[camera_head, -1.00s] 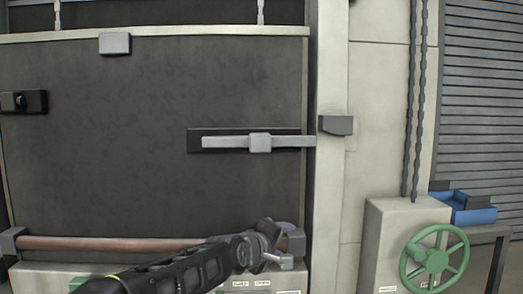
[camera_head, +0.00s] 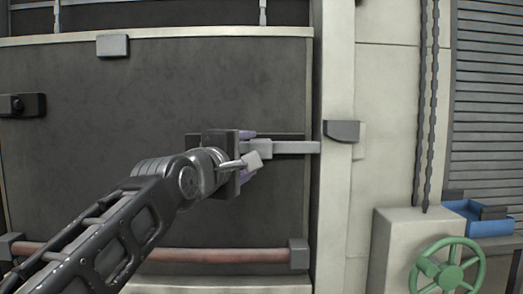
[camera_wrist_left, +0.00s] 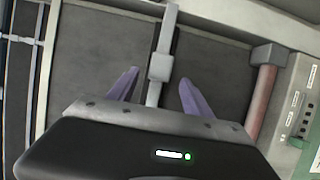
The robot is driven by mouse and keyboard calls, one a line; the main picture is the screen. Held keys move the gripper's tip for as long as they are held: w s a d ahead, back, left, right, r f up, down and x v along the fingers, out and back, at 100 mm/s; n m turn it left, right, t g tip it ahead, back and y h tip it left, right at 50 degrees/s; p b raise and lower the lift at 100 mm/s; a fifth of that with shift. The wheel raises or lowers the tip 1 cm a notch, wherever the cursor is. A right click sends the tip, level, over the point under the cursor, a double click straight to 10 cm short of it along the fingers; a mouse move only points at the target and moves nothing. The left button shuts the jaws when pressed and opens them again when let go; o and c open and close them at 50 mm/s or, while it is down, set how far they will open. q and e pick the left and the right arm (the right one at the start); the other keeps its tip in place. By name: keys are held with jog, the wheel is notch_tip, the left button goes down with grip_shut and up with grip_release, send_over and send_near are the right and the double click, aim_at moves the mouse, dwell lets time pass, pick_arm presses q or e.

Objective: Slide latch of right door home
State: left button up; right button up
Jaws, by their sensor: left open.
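The latch is a light grey sliding bar (camera_head: 292,147) with a square block (camera_head: 262,149) on it, lying over a dark backing plate on the right part of the dark door (camera_head: 120,110). The bar's right end reaches the edge of the pale post, beside the grey keeper block (camera_head: 342,131). My left gripper (camera_head: 250,156) is at the latch, hiding the bar's left part. In the left wrist view, its purple fingers (camera_wrist_left: 159,76) are open, one on each side of the bar (camera_wrist_left: 167,30), with the latch block (camera_wrist_left: 160,67) between them. Gaps show on both sides; contact is not visible.
A reddish horizontal rail (camera_head: 220,255) crosses low on the door. A dark knob fitting (camera_head: 22,105) is at the left and a grey block (camera_head: 112,45) at the top. A green handwheel (camera_head: 447,266) and blue bin (camera_head: 470,216) stand right of the post.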

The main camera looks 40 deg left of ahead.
aim_at(258, 151)
pick_arm(q)
jog(key=p+x, duration=0.2)
jog(key=x, duration=0.6)
jog(key=shift+c, duration=0.4)
jog(key=shift+f, duration=0.1)
grip_shut()
dwell(0.9)
